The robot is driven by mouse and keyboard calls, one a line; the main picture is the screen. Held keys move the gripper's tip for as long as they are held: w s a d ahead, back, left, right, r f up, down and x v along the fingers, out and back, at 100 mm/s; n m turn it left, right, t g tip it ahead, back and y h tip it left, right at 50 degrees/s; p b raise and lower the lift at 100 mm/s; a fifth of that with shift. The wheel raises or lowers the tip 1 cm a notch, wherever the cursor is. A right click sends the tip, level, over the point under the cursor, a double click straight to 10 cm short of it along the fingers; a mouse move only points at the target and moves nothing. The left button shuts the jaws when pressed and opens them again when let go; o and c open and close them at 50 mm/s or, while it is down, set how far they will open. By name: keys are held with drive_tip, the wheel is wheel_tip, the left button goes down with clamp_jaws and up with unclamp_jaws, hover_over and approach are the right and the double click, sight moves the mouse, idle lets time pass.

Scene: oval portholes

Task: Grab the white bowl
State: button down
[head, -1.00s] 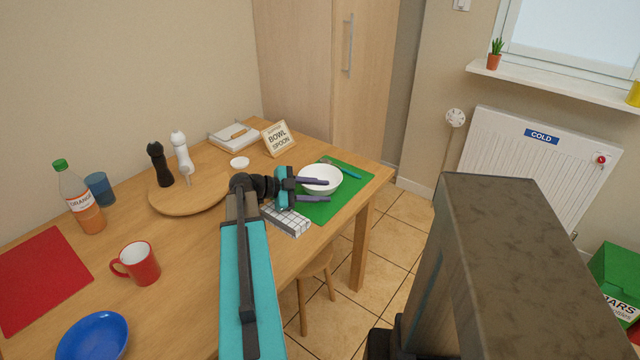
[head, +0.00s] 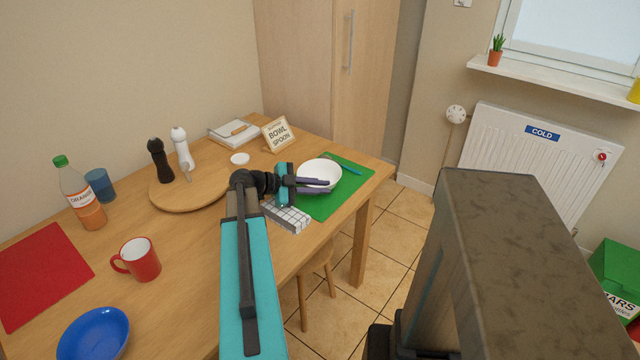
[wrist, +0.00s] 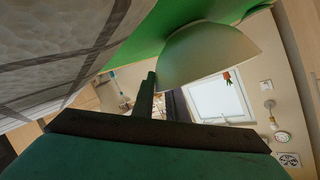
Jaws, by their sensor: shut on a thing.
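The white bowl (head: 321,169) stands upright on the green mat (head: 350,186) at the right end of the table. My gripper (head: 328,185) is at the bowl's near left side, its purple fingers shut on the bowl's wall. In the wrist view the bowl (wrist: 205,55) shows large and tilted by the camera angle, with a dark finger (wrist: 146,95) against it. The other finger is hidden there.
A checked cloth (head: 286,216) lies below my gripper. A teal utensil (head: 345,164) lies behind the bowl. A sign (head: 278,134), a round board (head: 190,188), a red mug (head: 138,260) and a blue bowl (head: 94,334) also stand on the table.

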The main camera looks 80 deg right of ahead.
drive_tip(key=shift+r, duration=0.2)
drive_tip(key=shift+r+b, duration=0.65)
drive_tip(key=shift+r, duration=4.2)
